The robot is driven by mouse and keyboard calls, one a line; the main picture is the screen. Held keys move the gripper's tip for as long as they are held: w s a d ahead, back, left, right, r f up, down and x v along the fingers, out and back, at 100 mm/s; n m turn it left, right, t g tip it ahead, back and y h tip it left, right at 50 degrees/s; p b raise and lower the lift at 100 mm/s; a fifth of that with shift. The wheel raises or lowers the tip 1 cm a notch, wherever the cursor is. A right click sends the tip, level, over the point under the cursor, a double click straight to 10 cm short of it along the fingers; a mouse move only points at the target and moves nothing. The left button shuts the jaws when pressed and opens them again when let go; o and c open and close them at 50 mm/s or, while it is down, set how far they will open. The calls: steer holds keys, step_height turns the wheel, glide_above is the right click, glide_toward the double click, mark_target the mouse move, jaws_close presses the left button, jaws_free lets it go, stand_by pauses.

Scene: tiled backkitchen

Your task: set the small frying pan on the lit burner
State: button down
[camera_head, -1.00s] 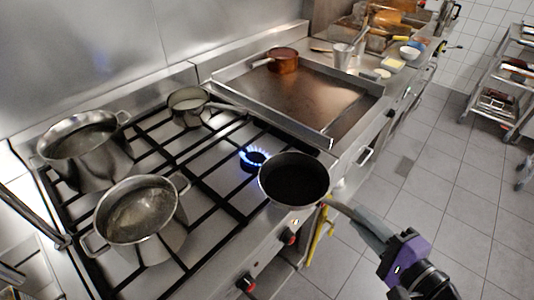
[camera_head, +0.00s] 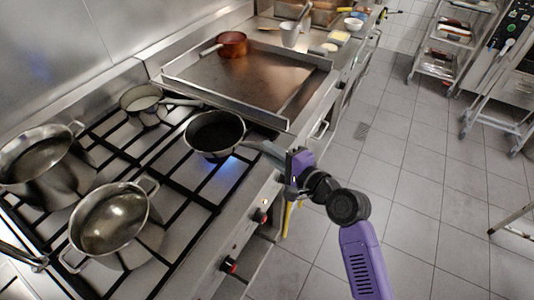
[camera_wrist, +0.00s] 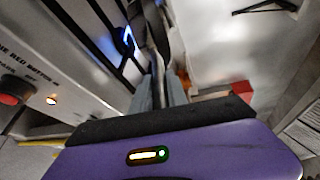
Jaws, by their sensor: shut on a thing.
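The small frying pan (camera_head: 214,146) is dark inside with a pale rim, and looks roughly level over the right part of the stove. My gripper (camera_head: 272,151) is shut on its grey handle (camera_head: 256,146), to the right of the pan. The lit burner's blue flame (camera_head: 217,170) shows just below the pan's near edge in the head view, partly hidden by the pan. The flame also shows in the wrist view (camera_wrist: 127,40), left of the gripper fingers (camera_wrist: 160,92). I cannot tell whether the pan touches the grate.
Two large steel pots (camera_head: 112,222) (camera_head: 40,160) stand on the left burners. A small saucepan (camera_head: 142,99) stands behind the pan, its handle pointing towards it. A griddle (camera_head: 245,80) with a copper pan (camera_head: 231,44) lies beyond.

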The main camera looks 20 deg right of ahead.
steer(key=shift+w+a+r, duration=0.15)
steer(key=shift+w+r, duration=0.05)
steer(key=shift+w, duration=0.4)
steer(key=shift+w+f, duration=0.2)
steer(key=shift+f, duration=1.65)
steer(key=c, duration=1.7)
jaws_free()
steer(key=shift+a+f, duration=0.1)
steer(key=shift+f, duration=0.2)
steer(key=shift+c, duration=0.2)
steer(key=o, duration=0.4)
steer(key=shift+r, duration=0.1)
steer(key=shift+o, duration=0.2)
steer(key=shift+r, duration=0.2)
steer(key=b+v, duration=0.2)
steer(key=v, duration=1)
